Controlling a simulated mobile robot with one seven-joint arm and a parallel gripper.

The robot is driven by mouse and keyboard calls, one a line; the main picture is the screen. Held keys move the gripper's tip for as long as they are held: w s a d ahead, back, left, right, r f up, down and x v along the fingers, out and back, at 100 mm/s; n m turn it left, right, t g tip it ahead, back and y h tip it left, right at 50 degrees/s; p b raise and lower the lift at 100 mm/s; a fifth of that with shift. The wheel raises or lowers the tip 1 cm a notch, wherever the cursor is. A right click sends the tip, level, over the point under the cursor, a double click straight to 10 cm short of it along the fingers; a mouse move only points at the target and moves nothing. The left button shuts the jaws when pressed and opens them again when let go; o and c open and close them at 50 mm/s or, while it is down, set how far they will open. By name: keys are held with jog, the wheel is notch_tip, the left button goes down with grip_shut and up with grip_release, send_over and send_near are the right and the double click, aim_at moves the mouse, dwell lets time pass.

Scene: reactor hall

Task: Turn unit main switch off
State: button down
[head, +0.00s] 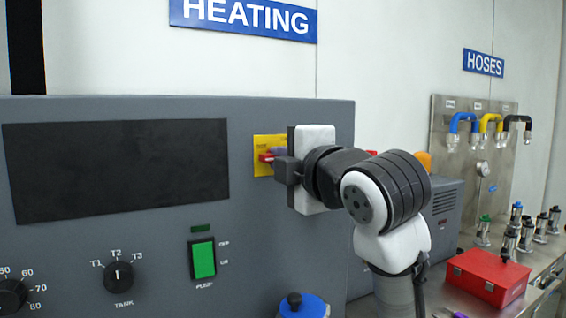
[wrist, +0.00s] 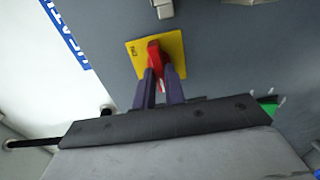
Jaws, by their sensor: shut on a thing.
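The unit main switch is a red handle (wrist: 154,54) on a yellow plate (wrist: 176,44), set on the grey panel. In the head view the yellow plate (head: 261,148) shows at the panel's upper right, with part of the red handle (head: 266,157) sticking out beside my gripper. My gripper (head: 278,160) reaches it from the right. In the wrist view my gripper's two dark fingers (wrist: 158,78) are shut on the red handle, one on each side. The handle's far end and the plate's markings are partly hidden or too small to read.
The panel also carries a dark screen (head: 118,172), a green pump switch (head: 203,259) and a tank knob (head: 118,276). A blue-lidded container (head: 303,305) stands below. On the right are a red box (head: 487,278), several metal fittings and coloured hoses (head: 490,124).

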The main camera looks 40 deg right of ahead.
dwell(0.4)
jog(key=c, duration=1.5)
grip_release()
jog(key=shift+o, duration=0.2)
jog(key=b+v, duration=0.3)
jog(key=v, duration=1.1)
jog(key=shift+w+a, duration=0.1)
